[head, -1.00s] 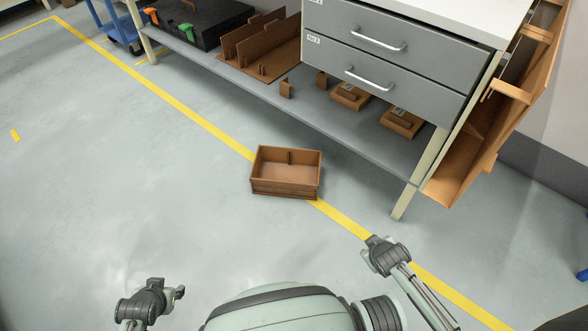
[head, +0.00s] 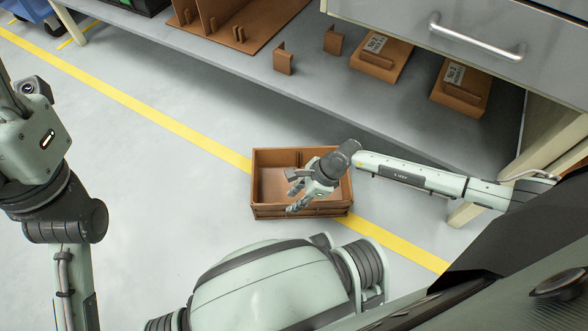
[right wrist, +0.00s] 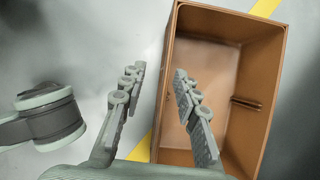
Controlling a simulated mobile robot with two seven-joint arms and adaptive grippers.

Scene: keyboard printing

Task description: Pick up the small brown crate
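The small brown crate (head: 272,211) is an open-topped wooden box on the floor, upright and empty as far as I see. In the right wrist view the crate (right wrist: 225,75) fills the right side. My right gripper (head: 295,193) is over the crate's front part in the head view and hides some of its inside. In the right wrist view the right gripper (right wrist: 159,70) is open, with one finger outside the crate's long wall and the other over its inside. I cannot tell whether either finger touches the wall. My left arm shows at the left, but its gripper is not visible.
A workbench with a grey lower shelf (head: 255,85) stands behind the crate, with wooden blocks (head: 378,60) and a brown divider rack on it. Its drawer (head: 480,50) and a leg are close to my right arm. Yellow tape (head: 150,112) runs under the crate.

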